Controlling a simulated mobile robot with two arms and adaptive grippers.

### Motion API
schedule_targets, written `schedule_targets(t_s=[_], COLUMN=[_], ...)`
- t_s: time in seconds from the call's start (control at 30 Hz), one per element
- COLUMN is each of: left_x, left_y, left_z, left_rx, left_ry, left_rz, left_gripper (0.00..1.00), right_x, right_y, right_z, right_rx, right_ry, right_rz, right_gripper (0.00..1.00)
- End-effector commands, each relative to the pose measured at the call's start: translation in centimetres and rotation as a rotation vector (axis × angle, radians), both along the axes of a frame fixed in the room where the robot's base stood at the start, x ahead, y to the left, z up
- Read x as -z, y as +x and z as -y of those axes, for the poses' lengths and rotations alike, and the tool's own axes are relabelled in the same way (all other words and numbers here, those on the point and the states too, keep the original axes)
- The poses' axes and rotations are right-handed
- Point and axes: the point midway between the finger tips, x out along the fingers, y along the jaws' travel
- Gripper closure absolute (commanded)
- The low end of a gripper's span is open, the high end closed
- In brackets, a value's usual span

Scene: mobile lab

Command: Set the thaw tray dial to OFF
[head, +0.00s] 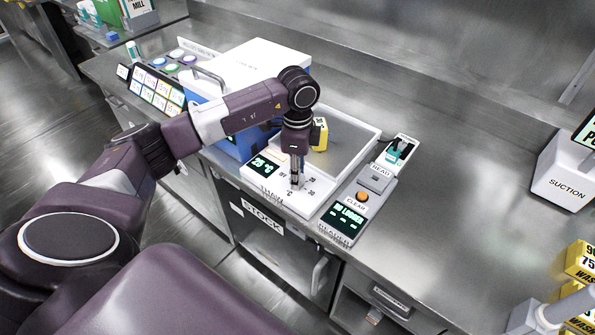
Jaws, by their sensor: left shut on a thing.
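The thaw tray (352,125) is a white unit with a grey plate, standing on the steel bench near its front edge. Its front panel has a green display (264,164) that seems to read 25 °C. The dial (296,184) is on that panel with marks around it, 20 and 30 among them. My left gripper (296,178) points down over the panel and is shut on the dial. The fingers cover much of the dial, so its pointer cannot be made out.
A reader (345,219) with an orange button stands close to the right of the tray. A blue and white box (235,136) is behind my left forearm. A suction unit (563,175) stands far right; the bench between is clear.

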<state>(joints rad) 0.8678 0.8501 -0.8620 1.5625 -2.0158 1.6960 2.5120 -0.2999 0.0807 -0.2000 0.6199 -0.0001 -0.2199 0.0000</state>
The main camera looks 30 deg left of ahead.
Motion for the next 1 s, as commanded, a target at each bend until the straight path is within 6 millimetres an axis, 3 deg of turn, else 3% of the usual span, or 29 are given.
schedule_targets(t_s=[0.5,1.0], left_x=[-0.5,-0.4], left_y=[0.3,0.4], left_z=[-0.2,-0.2], left_rx=[-0.396,-0.504], left_ry=[0.001,0.001], left_rz=[0.011,0.012], left_gripper=[0.96,0.96], right_x=[-1.8,-2.2], right_y=[0.0,0.0], right_z=[0.0,0.0], right_rx=[0.000,0.000], right_ry=[0.000,0.000], right_rz=[0.000,0.000], right_gripper=[0.60,0.60])
